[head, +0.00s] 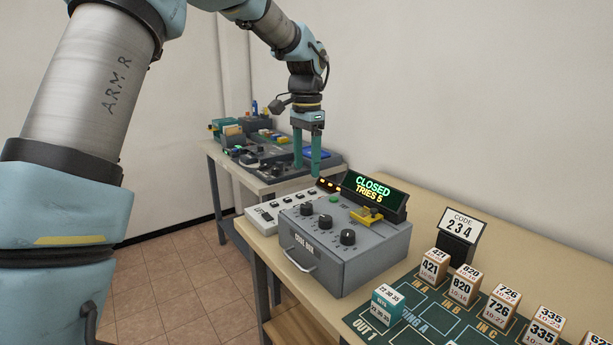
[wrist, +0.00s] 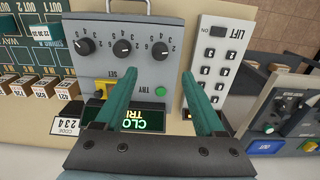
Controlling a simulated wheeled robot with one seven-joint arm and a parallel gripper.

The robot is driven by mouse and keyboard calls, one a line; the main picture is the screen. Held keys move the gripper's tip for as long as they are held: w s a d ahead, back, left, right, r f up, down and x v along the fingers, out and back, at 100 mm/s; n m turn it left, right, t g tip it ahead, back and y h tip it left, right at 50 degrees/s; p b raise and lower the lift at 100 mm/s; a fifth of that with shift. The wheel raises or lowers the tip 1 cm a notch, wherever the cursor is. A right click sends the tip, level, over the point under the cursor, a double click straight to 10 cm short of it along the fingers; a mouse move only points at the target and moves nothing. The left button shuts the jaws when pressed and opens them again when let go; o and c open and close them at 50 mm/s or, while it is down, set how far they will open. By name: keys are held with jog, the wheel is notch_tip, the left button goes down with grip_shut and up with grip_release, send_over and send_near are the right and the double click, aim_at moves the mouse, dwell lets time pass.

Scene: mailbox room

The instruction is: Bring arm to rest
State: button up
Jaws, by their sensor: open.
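My gripper (head: 308,158) hangs from the bent arm, pointing down, with its two green fingers apart and nothing between them. In the head view it is behind the grey code box (head: 345,259), near the box's display (head: 372,193), which reads CLOSED, TRIES 5. In the wrist view my gripper (wrist: 160,84) shows with fingers spread over the code box (wrist: 118,62) and the edge of the keypad panel marked LIFT (wrist: 212,70). How high the fingertips are above them I cannot tell.
Several numbered blocks (head: 465,284) and a teal block (head: 387,304) stand on the dark green mat (head: 420,325) at the right. A second table (head: 226,160) with panels stands behind. Tiled floor (head: 180,295) is clear at left.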

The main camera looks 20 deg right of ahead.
dwell(0.4)
jog(key=a+f+n, duration=0.2)
jog(key=a+n, duration=0.2)
jog(key=a, duration=0.6)
jog(key=a+f+n, duration=0.3)
jog(key=a, duration=0.8)
jog(key=s+a+f+n, duration=0.2)
jog(key=s+a+n, duration=0.2)
jog(key=a, duration=0.4)
jog(key=s+a+f+n+t, duration=0.1)
jog(key=s+a+f+n, duration=0.1)
jog(key=s+a+n, duration=0.2)
jog(key=s+a, duration=0.2)
jog(key=a, duration=0.2)
jog(key=shift+s+f+t, duration=0.3)
jog(key=shift+s+f, duration=0.05)
jog(key=shift+s, duration=0.05)
